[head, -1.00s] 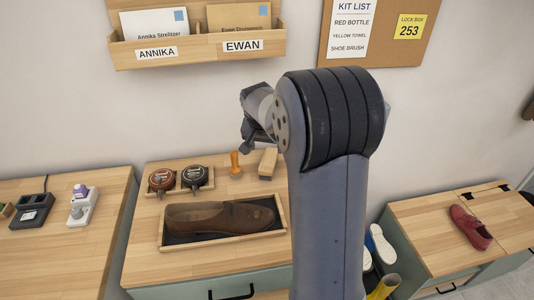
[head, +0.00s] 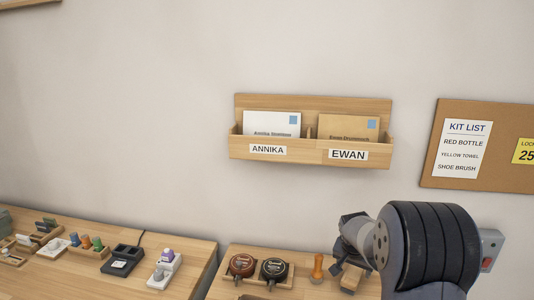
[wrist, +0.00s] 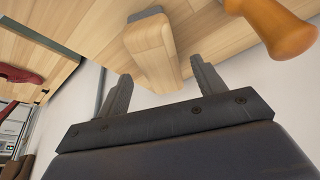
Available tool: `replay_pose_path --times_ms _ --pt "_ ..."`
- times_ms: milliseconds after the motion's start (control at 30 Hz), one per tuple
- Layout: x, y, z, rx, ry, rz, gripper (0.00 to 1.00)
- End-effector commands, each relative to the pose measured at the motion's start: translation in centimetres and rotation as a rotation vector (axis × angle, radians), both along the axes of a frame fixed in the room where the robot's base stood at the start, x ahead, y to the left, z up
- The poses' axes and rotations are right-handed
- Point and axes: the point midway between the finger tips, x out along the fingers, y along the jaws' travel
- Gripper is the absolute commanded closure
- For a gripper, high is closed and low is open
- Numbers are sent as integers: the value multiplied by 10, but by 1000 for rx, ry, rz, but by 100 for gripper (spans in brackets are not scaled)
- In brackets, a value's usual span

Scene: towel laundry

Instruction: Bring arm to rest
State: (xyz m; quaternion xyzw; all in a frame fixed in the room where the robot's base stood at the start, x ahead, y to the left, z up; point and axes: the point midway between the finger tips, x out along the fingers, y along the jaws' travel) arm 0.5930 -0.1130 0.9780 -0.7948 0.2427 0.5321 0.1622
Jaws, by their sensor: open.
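My gripper (wrist: 162,88) is open, with its two dark fingers spread in the wrist view. It holds nothing that I can see. A pale wooden block (wrist: 150,45) shows beyond and between the fingers, apparently apart from them. In the head view my gripper (head: 352,232) is at the lower right, partly hidden by my dark arm joint. It is raised in front of the wall, over the cabinet top, with the wooden block (head: 350,278) below it.
An orange-handled tool (head: 317,267) stands beside the block, left of it two round tins (head: 258,268) in a tray. A letter rack (head: 310,150) and a pinboard (head: 475,185) hang on the wall. Left, a counter (head: 190,255) carries several small items.

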Motion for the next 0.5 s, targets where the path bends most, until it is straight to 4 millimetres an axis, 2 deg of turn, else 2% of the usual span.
replay_pose_path --times_ms 100,333,500 --pt "6 -5 -19 1 3 0 35" --pt "15 -11 -50 0 -1 0 35" --pt "15 -10 -34 -1 -3 -1 35"
